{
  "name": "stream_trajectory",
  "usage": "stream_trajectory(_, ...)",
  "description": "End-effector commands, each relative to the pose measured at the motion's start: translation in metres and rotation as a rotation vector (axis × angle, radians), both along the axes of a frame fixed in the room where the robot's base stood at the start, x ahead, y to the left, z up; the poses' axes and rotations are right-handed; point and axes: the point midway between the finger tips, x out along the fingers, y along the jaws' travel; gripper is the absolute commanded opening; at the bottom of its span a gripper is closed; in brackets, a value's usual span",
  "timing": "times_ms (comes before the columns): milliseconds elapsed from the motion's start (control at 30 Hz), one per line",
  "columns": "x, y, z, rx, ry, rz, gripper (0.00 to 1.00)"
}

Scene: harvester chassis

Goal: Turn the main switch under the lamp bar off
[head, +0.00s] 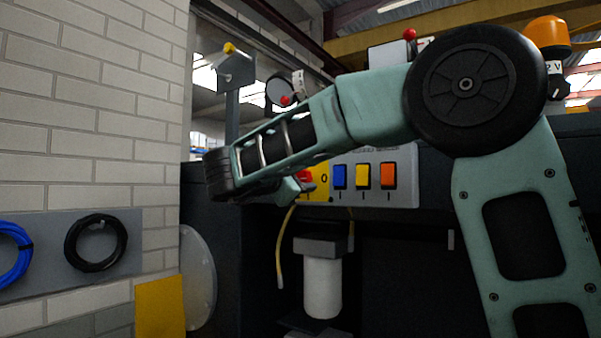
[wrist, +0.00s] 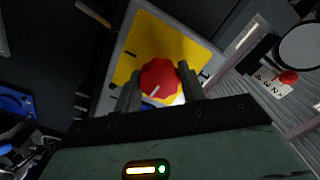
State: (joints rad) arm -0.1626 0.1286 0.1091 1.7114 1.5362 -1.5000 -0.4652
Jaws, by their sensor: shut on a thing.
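The main switch is a red rotary knob (wrist: 160,76) on a yellow plate (wrist: 150,35). In the wrist view my gripper (wrist: 160,86) has one finger on each side of the knob and is shut on it. A short white line on the knob slants toward the lower left of that view. Dark marks show on the plate around it. In the head view the red knob (head: 306,175) is partly hidden by my gripper (head: 292,188), at the left end of a pale panel (head: 405,180). I cannot make out a lamp bar for certain.
Blue (head: 340,176), yellow (head: 363,176) and orange (head: 388,175) switches sit right of the knob. A yellow cable (head: 280,250) hangs below, beside a white cylinder (head: 322,288). A round black part with a red knob (head: 285,100) is above. A brick wall (head: 90,100) stands left.

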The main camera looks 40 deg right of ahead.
Motion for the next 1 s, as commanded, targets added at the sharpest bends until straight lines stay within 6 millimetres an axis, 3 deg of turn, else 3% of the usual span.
stream_trajectory(667,0.0005,0.0011,-0.0019,-0.022,0.067,0.002,0.18)
stream_trajectory(700,0.0005,0.0011,-0.0019,-0.022,0.067,0.002,0.43)
stream_trajectory(767,0.0004,0.001,-0.0019,-0.022,0.066,0.002,0.6)
stream_trajectory(1000,0.0002,0.0005,-0.001,-0.023,0.064,0.001,0.62)
